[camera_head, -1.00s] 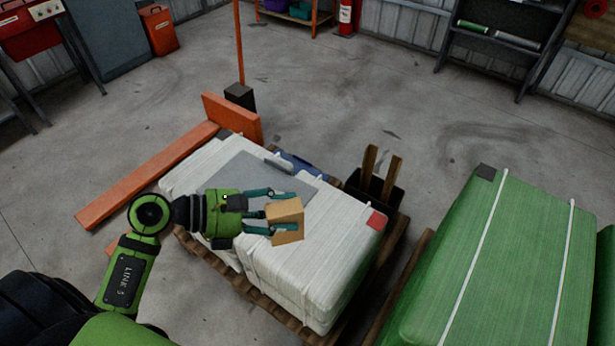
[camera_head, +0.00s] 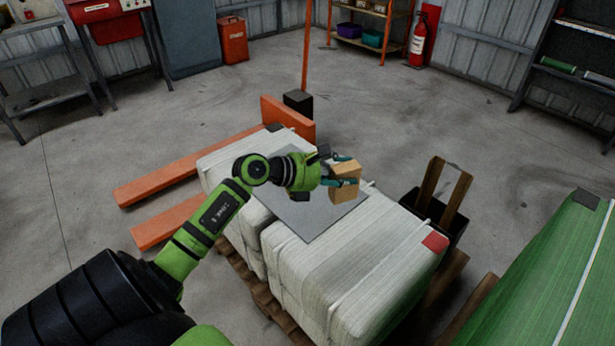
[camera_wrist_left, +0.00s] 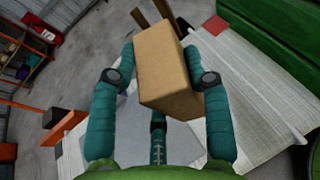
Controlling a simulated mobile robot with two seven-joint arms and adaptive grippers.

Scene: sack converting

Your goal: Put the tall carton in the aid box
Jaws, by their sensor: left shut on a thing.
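The tall carton (camera_head: 345,187) is a plain brown cardboard box. My left gripper (camera_head: 348,171) is shut on it and holds it over the grey sheet on the white wrapped stack. In the left wrist view the carton (camera_wrist_left: 163,65) sits between the teal fingers, tilted in the picture, with its far side hidden. I cannot make out a thing that is clearly the aid box. My right gripper is not in view.
The white stack (camera_head: 365,255), with a grey sheet (camera_head: 305,222), stands on a wooden pallet. A black bin (camera_head: 425,210) with wooden boards is to its right. A green wrapped stack (camera_head: 545,260) is at the lower right. Orange forks (camera_head: 165,180) lie left; open floor lies behind.

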